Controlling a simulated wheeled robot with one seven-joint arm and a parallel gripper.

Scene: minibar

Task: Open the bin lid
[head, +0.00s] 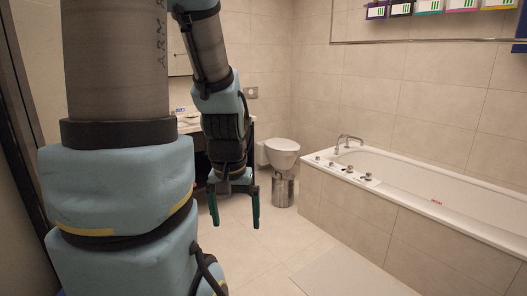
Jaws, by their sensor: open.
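My gripper (235,222) hangs pointing down in the middle of the head view. Its two green-edged fingers are apart with nothing between them. It appears left of the bin and nearer to me, not touching it.
A white toilet (281,152) is against the back wall. A tiled bathtub (400,205) with taps fills the right side. A counter (189,124) is partly hidden behind my arm. Boxes hang on a rail at upper right. The floor (262,245) in front is clear, with a pale mat at lower right.

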